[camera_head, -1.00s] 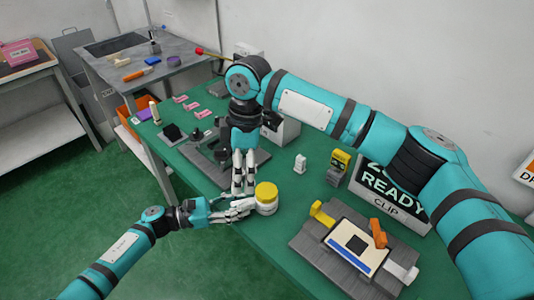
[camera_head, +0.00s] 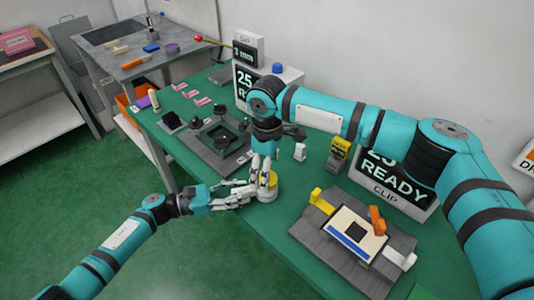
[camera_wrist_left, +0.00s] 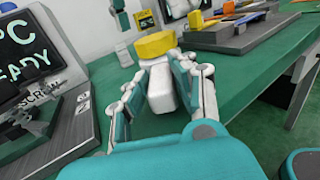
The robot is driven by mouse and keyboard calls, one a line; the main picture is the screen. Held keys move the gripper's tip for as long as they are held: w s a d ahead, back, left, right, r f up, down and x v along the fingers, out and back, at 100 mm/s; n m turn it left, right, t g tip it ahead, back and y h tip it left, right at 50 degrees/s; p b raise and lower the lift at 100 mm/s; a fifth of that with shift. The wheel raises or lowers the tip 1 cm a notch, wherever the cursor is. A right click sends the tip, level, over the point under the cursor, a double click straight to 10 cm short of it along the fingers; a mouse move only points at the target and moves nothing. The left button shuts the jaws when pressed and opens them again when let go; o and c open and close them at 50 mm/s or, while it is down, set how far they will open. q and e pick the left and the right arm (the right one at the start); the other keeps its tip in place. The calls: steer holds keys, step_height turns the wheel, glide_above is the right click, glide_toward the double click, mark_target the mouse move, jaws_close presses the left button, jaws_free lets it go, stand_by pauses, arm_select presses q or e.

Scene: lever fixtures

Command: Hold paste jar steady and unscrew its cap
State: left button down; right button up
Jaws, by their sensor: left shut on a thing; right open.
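The paste jar, white with a yellow cap, stands near the green bench's front edge in the head view. Its white body (camera_head: 267,197) and yellow cap (camera_head: 240,183) are partly hidden by fingers there. The left wrist view shows the cap (camera_wrist_left: 155,44) on top of the white body (camera_wrist_left: 160,88). My left gripper (camera_head: 246,194) is shut on the jar body from the left, with fingers on both sides in the wrist view (camera_wrist_left: 162,92). My right gripper (camera_head: 263,183) points down at the cap from above, open; whether its fingers touch the cap is unclear.
A grey fixture with a white plate and yellow, orange and white parts (camera_head: 350,240) sits right of the jar. A dark grey fixture (camera_head: 212,140) stands behind left. A READY sign (camera_head: 395,185) stands at the right back. Green bench between is partly clear.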

steer(key=shift+f, duration=1.4)
steer(key=c, duration=1.2)
steer(key=n, duration=1.3)
steer(key=shift+w+n, duration=0.1)
steer(key=shift+n, duration=0.2)
steer(key=n, duration=0.5)
steer(key=shift+a, duration=0.1)
steer(key=n, duration=0.4)
steer(key=o, duration=1.3)
